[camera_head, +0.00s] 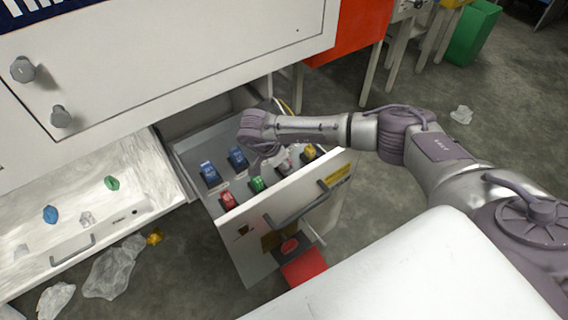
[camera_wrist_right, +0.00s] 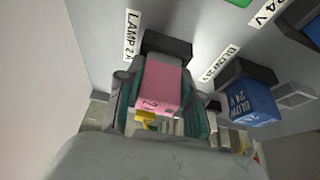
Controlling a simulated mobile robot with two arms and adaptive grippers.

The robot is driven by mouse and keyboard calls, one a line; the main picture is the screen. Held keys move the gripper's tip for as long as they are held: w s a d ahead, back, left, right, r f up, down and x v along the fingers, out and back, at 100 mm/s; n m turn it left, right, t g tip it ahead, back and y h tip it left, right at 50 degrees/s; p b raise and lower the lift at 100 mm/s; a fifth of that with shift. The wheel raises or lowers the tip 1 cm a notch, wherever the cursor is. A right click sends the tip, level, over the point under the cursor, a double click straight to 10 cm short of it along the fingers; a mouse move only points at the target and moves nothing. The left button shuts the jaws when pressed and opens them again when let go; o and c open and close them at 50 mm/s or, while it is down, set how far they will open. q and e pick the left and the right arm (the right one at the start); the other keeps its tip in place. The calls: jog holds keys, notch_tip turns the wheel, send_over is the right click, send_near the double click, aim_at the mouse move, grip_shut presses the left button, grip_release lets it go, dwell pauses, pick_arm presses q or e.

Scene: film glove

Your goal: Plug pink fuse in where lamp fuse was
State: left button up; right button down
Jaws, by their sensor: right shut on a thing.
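My right gripper (camera_head: 272,155) reaches down into the open drawer. In the right wrist view (camera_wrist_right: 158,105) its fingers are shut on the pink fuse (camera_wrist_right: 160,85), one on each side. The far end of the pink fuse meets the black lamp socket (camera_wrist_right: 165,46), beside a label (camera_wrist_right: 132,35) that starts with "LAMP". I cannot tell how deep the fuse sits in it. In the head view the pink fuse is mostly hidden by the gripper. My left gripper is not in view.
A blue blower fuse (camera_wrist_right: 252,103) sits close beside the gripper. The drawer (camera_head: 222,239) also holds blue (camera_head: 209,172), red (camera_head: 228,199), green (camera_head: 257,184) and yellow (camera_head: 309,151) fuses. Loose blue (camera_head: 50,214) and green (camera_head: 112,183) pieces lie on the lower left tray.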

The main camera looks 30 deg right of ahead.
jog(key=c, duration=0.7)
grip_release()
jog(key=shift+f, duration=0.1)
jog(key=shift+o, duration=0.2)
jog(key=v, duration=1.2)
